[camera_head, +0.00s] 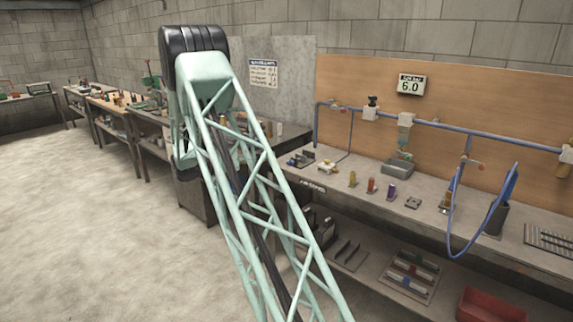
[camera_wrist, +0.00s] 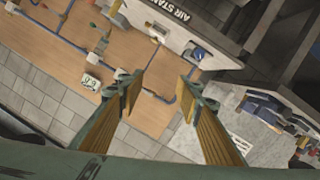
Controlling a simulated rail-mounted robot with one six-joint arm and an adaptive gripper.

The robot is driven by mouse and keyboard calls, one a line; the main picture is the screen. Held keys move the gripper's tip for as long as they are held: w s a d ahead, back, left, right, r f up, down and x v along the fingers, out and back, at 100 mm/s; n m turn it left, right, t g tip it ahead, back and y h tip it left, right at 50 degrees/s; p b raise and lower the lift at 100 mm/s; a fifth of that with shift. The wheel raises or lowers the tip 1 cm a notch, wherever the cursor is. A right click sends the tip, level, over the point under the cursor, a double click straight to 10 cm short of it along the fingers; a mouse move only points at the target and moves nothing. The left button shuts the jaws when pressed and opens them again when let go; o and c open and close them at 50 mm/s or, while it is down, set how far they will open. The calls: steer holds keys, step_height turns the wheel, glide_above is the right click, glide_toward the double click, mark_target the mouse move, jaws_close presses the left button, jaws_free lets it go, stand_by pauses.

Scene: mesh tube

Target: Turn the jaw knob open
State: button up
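I cannot pick out the jaw knob with certainty in either view. My gripper (camera_wrist: 158,82) is open and empty in the wrist view, its two yellow-padded fingers wide apart. It hangs well away from the air station bench, which shows tilted beyond the fingertips. A small blue and dark item (camera_wrist: 196,53) sits at the bench end in the wrist view. In the head view, a small dark item (camera_head: 300,159) and a pale fixture with yellow parts (camera_head: 327,167) stand at the bench's left end. My gripper does not show in the head view.
A blue pipe (camera_head: 435,122) runs along the wooden backboard. A red bin (camera_head: 490,306) is below. Open floor (camera_head: 90,210) lies at left.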

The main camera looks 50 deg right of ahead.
mark_target(289, 164)
steer(key=w+d+f+m+t+h+p, duration=0.1)
steer(key=w+d+f+m+p, duration=0.1)
steer(key=d+f, duration=0.2)
steer(key=w+d+f+m+t+h+p, duration=0.1)
steer(key=w+d+f+m+p, duration=0.1)
steer(key=d+f, duration=0.3)
steer(key=shift+w+d+f+h+p, duration=0.4)
steer(key=shift+w+f, duration=0.45)
steer(key=shift+f, duration=1.5)
steer(key=shift+a, duration=0.15)
steer(key=shift+s+d+b, duration=0.15)
steer(key=shift+d, duration=2.15)
steer(key=shift+s+d+b, duration=0.15)
steer(key=shift+s+d, duration=0.05)
steer(key=shift+d, duration=2.05)
steer(key=shift+s+d+b, duration=0.15)
steer(key=shift+d, duration=2.15)
steer(key=c, duration=0.8)
